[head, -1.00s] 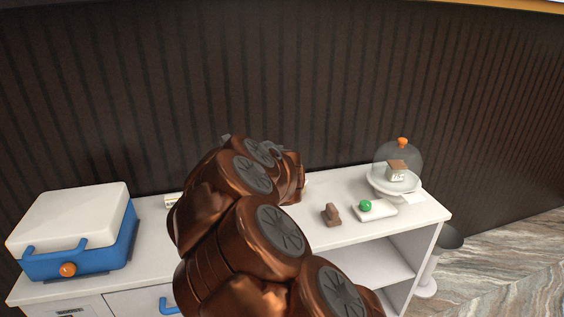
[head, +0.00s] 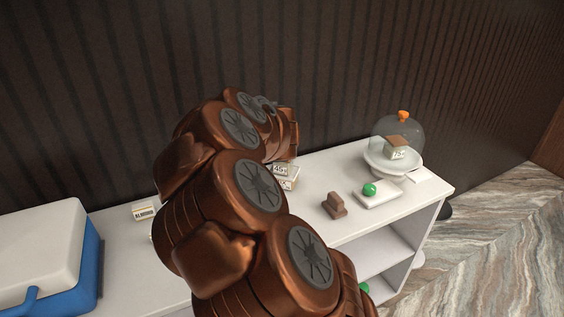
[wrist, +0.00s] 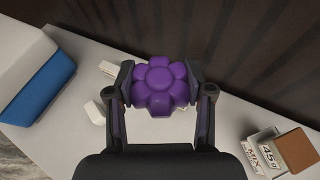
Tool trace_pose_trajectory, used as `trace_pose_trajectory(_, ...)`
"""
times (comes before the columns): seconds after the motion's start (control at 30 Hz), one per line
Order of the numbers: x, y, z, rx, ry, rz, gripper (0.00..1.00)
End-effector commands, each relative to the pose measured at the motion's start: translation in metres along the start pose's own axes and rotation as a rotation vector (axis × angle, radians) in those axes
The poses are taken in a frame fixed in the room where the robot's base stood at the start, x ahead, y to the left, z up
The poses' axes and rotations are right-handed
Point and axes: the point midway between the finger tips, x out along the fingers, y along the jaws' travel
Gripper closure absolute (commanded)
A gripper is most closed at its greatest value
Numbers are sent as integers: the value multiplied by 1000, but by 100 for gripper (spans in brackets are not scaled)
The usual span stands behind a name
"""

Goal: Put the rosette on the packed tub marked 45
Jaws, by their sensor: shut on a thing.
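The purple rosette (wrist: 160,86) is between the fingers of my gripper (wrist: 159,84) in the wrist view, held over the white counter. It is hidden behind my arm in the head view. The tub marked 45 (wrist: 296,149) has a brown top and pale labels reading 45 and MIX. It stands at the lower right of the wrist view, apart from the gripper. In the head view the 45 label (head: 281,169) shows just right of my arm, with the rest of the tub mostly hidden.
A blue and white cooler box (head: 45,260) stands at the left. A small labelled card (head: 144,212) is beside it. To the right are a brown block (head: 334,206), a white block with a green knob (head: 376,194), and a glass dome (head: 405,130) over another tub.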

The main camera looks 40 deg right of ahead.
Motion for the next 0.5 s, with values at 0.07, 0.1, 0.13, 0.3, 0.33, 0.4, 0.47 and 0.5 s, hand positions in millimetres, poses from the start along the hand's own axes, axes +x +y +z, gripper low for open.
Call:
trace_pose_trajectory(0.07,-12,-27,-17,15,-4,-39,66)
trace_pose_trajectory(0.1,-20,-38,-22,21,-6,-55,66)
trace_pose_trajectory(0.13,-25,-46,-27,26,-5,-67,66)
trace_pose_trajectory(0.3,-59,-89,-52,55,-6,-135,66)
trace_pose_trajectory(0.33,-65,-96,-57,61,-7,-147,66)
trace_pose_trajectory(0.4,-80,-112,-69,72,-6,-176,66)
trace_pose_trajectory(0.47,-94,-126,-79,82,-4,-202,66)
trace_pose_trajectory(0.5,-103,-134,-86,88,-3,-219,66)
